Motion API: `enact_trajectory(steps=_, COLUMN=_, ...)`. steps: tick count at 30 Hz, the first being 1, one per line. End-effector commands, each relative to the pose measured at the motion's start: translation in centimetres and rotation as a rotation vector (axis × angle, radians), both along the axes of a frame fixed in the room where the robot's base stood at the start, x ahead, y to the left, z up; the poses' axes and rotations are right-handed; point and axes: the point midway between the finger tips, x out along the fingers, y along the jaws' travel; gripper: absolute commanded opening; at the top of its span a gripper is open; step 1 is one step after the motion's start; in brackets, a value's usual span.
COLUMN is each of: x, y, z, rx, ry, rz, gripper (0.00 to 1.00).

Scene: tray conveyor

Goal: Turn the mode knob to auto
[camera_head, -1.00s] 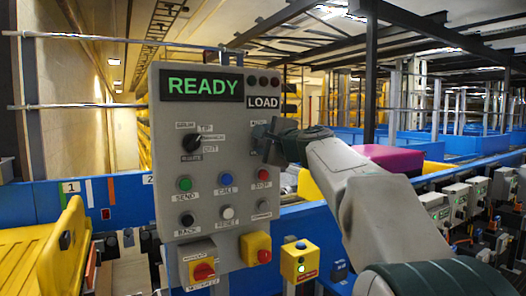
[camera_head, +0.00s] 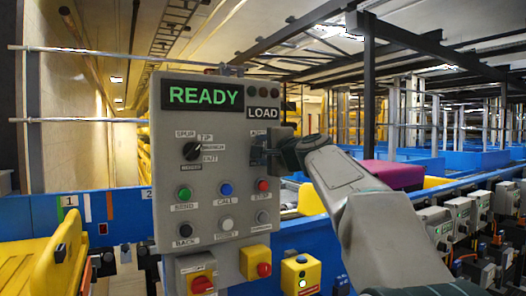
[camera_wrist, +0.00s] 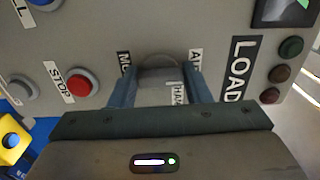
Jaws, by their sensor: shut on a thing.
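The mode knob (camera_wrist: 158,68) is a grey round knob on the grey control panel (camera_head: 215,140). In the wrist view it sits between the two fingers of my gripper (camera_wrist: 160,82), which are shut on it. A label starting with "AU" (camera_wrist: 195,58) shows beside the right finger, a label starting with "M" (camera_wrist: 124,60) beside the left, and a partly covered "HA" label (camera_wrist: 177,93) between them. The knob's pointer cannot be made out. In the head view my gripper (camera_head: 266,152) is at the panel's right side, below the LOAD sign, and hides the knob.
A black selector knob (camera_head: 192,150), coloured push buttons and a green READY display (camera_head: 205,96) share the panel. The red STOP button (camera_wrist: 82,82) is close to the left finger. Red-and-yellow switches (camera_head: 256,262) are below. A yellow tray (camera_head: 45,255) is at left.

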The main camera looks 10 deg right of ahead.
Motion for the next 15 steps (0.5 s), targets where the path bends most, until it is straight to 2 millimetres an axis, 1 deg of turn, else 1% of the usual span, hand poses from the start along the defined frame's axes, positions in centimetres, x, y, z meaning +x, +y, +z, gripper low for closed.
enact_trajectory(steps=1, x=0.01, y=0.06, z=-0.10, rx=-0.003, ry=0.001, rz=0.002, gripper=0.21)
enact_trajectory(steps=2, x=0.02, y=0.06, z=-0.11, rx=-0.003, ry=0.001, rz=0.002, gripper=0.49)
enact_trajectory(steps=3, x=0.01, y=0.06, z=-0.10, rx=-0.003, ry=0.001, rz=0.002, gripper=0.60)
enact_trajectory(steps=4, x=0.01, y=0.06, z=-0.10, rx=-0.003, ry=0.001, rz=0.002, gripper=0.65)
enact_trajectory(steps=11, x=0.01, y=0.00, z=-0.05, rx=-0.001, ry=0.001, rz=0.000, gripper=0.65)
enact_trajectory(steps=15, x=-0.43, y=-0.18, z=-0.08, rx=-0.001, ry=0.000, rz=-0.001, gripper=0.65)
